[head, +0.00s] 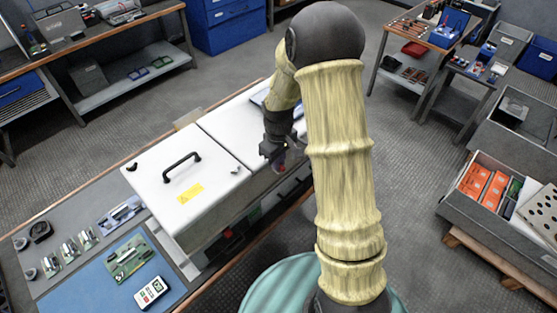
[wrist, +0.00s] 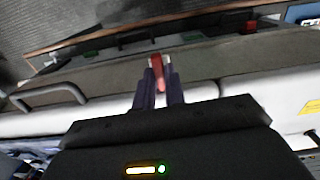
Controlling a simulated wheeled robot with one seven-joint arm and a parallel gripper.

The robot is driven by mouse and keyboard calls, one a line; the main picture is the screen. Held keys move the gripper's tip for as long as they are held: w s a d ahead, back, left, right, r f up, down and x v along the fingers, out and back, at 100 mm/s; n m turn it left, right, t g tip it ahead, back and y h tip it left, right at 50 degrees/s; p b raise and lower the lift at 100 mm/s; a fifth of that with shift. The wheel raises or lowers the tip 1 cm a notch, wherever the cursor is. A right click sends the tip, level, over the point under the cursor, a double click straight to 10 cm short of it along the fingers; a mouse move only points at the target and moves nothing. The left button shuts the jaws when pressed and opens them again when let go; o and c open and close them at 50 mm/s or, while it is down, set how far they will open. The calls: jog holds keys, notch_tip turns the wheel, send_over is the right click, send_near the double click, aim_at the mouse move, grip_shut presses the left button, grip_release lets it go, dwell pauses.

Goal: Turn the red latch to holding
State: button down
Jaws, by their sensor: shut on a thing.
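The red latch (wrist: 157,66) shows in the wrist view between the two dark fingers of my gripper (wrist: 159,75), on the grey front side of the white-topped cabinet. My gripper is shut on it, and the fingers hide part of the latch. The latch's exact angle and any markings around it are too small or hidden to read. In the head view my gripper (head: 276,155) is down at the front side of the white cabinet (head: 165,165), and my arm partly hides this area.
The cabinet lid bears a black handle (head: 181,167) and a yellow label (head: 190,192). A blue mat (head: 95,282) with a circuit board and a meter lies at the lower left. A grey crate (head: 476,220) with orange boxes stands at the right.

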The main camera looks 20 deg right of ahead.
jog(key=c, duration=1.7)
grip_release()
jog(key=shift+c, duration=0.2)
jog(key=shift+r, duration=0.1)
notch_tip(320, 180, up, 17)
jog(key=b, duration=0.2)
jog(key=shift+r+b, duration=0.2)
jog(key=shift+b, duration=0.15)
jog(key=s+f+m+t, duration=0.1)
jog(key=s+f+m, duration=0.2)
jog(key=s, duration=0.4)
jog(key=s+f+m+t, duration=0.1)
jog(key=s+f+m, duration=0.2)
jog(key=s+f, duration=0.2)
jog(key=s, duration=0.3)
jog(key=shift+s+a+f+t, duration=0.15)
jog(key=shift+f+t, duration=0.1)
jog(key=shift+t, duration=0.05)
